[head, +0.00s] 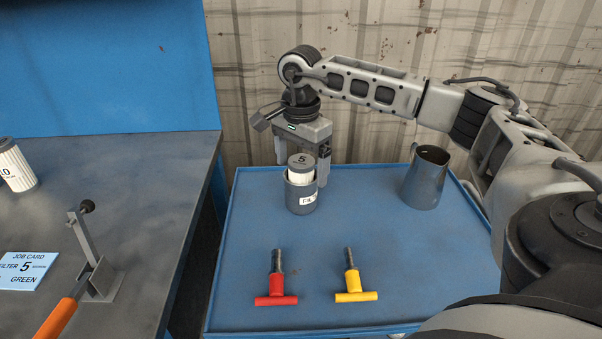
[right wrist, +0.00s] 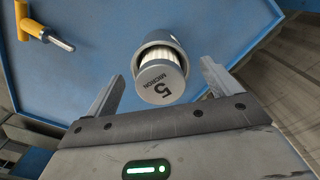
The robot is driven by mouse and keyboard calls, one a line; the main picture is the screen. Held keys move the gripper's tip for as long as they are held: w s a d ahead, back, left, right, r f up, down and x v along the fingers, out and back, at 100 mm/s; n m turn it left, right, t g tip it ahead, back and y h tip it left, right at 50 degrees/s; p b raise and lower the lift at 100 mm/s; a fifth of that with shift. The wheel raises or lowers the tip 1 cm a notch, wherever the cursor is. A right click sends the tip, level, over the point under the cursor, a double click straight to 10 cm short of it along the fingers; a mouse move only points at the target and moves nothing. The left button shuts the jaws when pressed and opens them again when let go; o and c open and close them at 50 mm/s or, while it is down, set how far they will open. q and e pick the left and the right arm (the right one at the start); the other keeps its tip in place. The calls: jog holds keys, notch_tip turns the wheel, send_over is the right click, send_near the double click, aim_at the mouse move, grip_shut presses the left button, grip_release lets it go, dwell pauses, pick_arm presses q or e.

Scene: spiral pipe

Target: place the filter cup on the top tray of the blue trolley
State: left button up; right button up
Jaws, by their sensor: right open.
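The filter cup (head: 301,197) is a grey cup with a white label, standing upright on the top tray (head: 390,262) of the blue trolley, toward its back left. My left gripper is out of view.
A red-handled tool (head: 276,288) and a yellow-handled tool (head: 353,285) lie at the tray's front. A grey metal jug (head: 426,178) stands at back right. A workbench (head: 120,220) at left bears another filter (head: 15,166), a job card (head: 24,270) and a lever (head: 90,245).

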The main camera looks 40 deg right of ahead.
notch_tip(320, 180, up, 9)
jog(key=shift+r, duration=0.1)
dwell(0.6)
